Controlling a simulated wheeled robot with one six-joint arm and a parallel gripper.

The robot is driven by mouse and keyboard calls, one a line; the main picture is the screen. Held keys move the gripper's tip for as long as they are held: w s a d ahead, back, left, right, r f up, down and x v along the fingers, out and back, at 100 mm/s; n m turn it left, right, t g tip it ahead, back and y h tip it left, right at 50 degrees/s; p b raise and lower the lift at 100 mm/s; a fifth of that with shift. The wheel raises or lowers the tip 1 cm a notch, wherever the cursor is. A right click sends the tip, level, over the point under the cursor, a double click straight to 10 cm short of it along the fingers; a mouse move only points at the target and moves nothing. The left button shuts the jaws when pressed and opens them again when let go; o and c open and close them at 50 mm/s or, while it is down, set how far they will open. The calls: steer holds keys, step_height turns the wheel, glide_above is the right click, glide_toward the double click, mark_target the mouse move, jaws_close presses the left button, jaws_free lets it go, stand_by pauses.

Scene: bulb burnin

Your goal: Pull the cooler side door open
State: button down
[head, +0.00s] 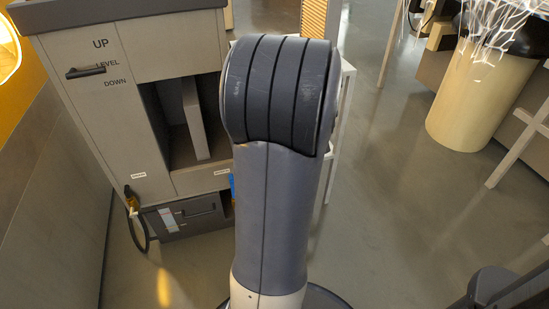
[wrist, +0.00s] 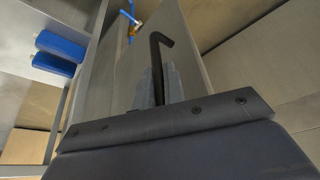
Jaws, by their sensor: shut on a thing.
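The cooler (head: 140,130) is a tall grey cabinet left of centre in the head view, with an open bay in its front. Its right side is largely hidden behind my arm. In the wrist view a grey panel (wrist: 190,45), apparently the side door, carries a dark bent bar handle (wrist: 165,62). My gripper (wrist: 158,84) is shut on this handle, its grey fingers around the bar. The head view does not show my gripper. How far the door stands open cannot be told.
The cabinet front has a black lever (head: 86,71) beside UP, LEVEL and DOWN marks, and a lower drawer (head: 190,213). Blue blocks (wrist: 60,47) and a blue hose (wrist: 128,17) show in the wrist view. A cream cylinder (head: 480,95) stands right. Floor between is clear.

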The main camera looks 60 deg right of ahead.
steer(key=c, duration=1.5)
jaws_free()
steer(key=shift+w, duration=0.1)
steer(key=p+v, duration=0.3)
steer(key=v, duration=0.7)
steer(key=shift+r, duration=0.4)
steer(key=shift+f, duration=0.1)
steer(key=b+x, duration=0.3)
steer(key=x, duration=0.7)
steer(key=shift+f, duration=0.4)
steer(key=shift+r, duration=0.1)
steer(key=shift+a, duration=0.1)
